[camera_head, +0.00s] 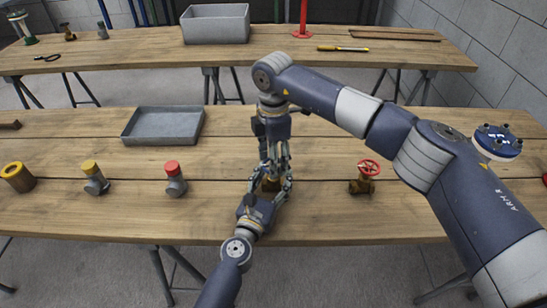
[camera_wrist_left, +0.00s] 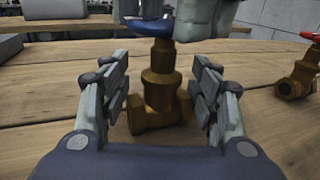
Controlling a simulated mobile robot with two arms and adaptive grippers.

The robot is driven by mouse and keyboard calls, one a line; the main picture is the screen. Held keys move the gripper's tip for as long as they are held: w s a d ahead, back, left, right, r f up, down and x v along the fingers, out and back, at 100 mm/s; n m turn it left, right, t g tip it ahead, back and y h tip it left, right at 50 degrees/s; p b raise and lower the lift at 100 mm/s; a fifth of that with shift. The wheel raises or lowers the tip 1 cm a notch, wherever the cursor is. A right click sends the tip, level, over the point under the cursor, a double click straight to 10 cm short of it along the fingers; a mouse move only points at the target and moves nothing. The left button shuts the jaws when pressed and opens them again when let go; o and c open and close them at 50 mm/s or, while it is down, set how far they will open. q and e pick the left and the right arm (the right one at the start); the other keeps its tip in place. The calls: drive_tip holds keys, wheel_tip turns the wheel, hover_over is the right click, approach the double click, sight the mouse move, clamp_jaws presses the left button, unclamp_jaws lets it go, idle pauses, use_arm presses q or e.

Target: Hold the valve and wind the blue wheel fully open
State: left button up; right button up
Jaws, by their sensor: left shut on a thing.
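The brass valve (camera_wrist_left: 160,85) stands upright on the near table with its blue wheel (camera_wrist_left: 150,28) on top. In the head view only a bit of its brass body (camera_head: 271,185) shows between my fingers, and the blue wheel is hidden. My left gripper (camera_head: 265,192) comes in low from the front and is shut on the valve body, one finger on each side in the left wrist view (camera_wrist_left: 165,95). My right gripper (camera_head: 275,160) points down from above, its fingers at either side of the blue wheel in the left wrist view. Whether they grip it is unclear.
A second brass valve with a red wheel (camera_head: 367,175) stands to the right. Fittings with red (camera_head: 174,178) and yellow (camera_head: 95,178) caps and a yellow-rimmed cylinder (camera_head: 18,177) stand left. A grey tray (camera_head: 164,140) lies behind. A blue flange (camera_head: 497,140) is beyond my right arm.

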use_arm(q)
drive_tip(key=shift+r, duration=0.15)
use_arm(e)
drive_tip(key=n, duration=0.6)
drive_tip(key=shift+n, duration=0.4)
drive_tip(key=n, duration=1.2)
drive_tip(key=shift+n, duration=0.4)
drive_tip(key=n, duration=1.2)
drive_tip(key=shift+n, duration=0.3)
drive_tip(key=n, duration=1.2)
drive_tip(key=shift+n, duration=0.3)
drive_tip(key=n, duration=0.6)
drive_tip(key=shift+n, duration=0.4)
